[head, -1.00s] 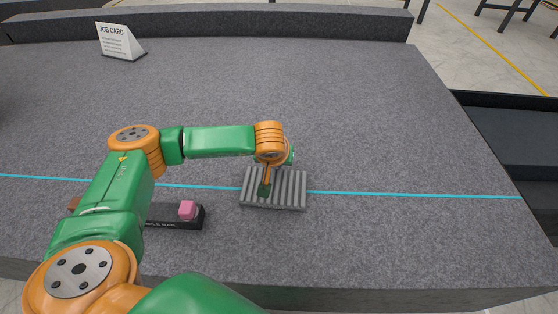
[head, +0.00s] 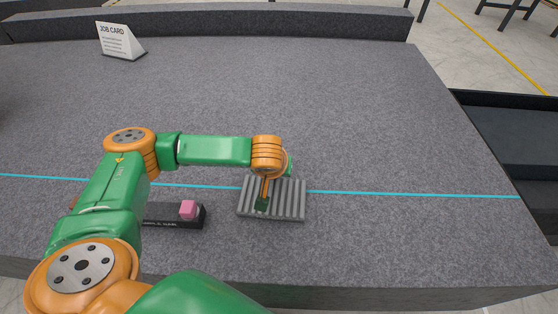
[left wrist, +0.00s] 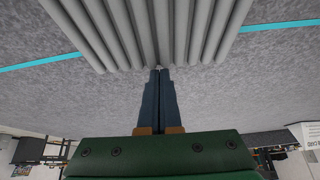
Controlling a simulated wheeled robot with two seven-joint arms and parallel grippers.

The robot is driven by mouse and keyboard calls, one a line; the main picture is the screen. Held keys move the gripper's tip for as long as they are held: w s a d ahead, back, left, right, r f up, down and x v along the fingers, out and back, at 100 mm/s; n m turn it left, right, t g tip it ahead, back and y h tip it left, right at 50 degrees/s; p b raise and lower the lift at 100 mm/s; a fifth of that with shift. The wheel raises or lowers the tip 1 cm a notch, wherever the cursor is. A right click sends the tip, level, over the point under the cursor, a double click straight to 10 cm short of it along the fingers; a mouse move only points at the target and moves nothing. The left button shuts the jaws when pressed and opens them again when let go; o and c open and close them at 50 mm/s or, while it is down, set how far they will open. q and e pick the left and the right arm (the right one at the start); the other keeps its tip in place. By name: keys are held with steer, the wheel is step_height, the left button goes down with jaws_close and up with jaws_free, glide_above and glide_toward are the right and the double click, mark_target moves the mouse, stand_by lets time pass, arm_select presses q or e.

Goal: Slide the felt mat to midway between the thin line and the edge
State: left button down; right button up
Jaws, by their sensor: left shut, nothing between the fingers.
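The felt mat (head: 290,200) is grey and ribbed and lies flat on the granite bed, across the thin cyan line (head: 400,193). The line meets both sides of the mat in the left wrist view, where the mat (left wrist: 200,30) fills the top middle. The bed's front edge (head: 400,298) is nearer to me. My left gripper (head: 262,204) is shut and empty, pointing down over the mat left of its middle; its fingertips (left wrist: 159,71) show at the mat's border in the left wrist view. Whether they touch it is hard to see. My right gripper is not in view.
A dark bar (head: 175,221) with a pink block (head: 188,209) on it lies left of the mat, partly behind my left arm. A white job card (head: 118,41) stands at the back left. The bed right of the mat is clear.

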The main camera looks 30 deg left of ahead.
mark_target(273, 195)
arm_select(q)
steer(key=shift+s+d, duration=0.25)
steer(key=shift+s, duration=0.3)
steer(key=shift+s+d, duration=0.2)
steer(key=shift+s, duration=0.35)
steer(key=shift+s+d, duration=0.3)
steer(key=shift+s, duration=0.45)
steer(key=shift+s+d, duration=0.35)
steer(key=shift+s, duration=0.45)
steer(key=shift+s+d, duration=0.3)
steer(key=shift+s, duration=0.45)
steer(key=shift+w+a, duration=0.15)
steer(key=shift+w, duration=0.2)
step_height(273, 195, up, 5)
steer(key=p, duration=0.3)
steer(key=shift+r, duration=0.1)
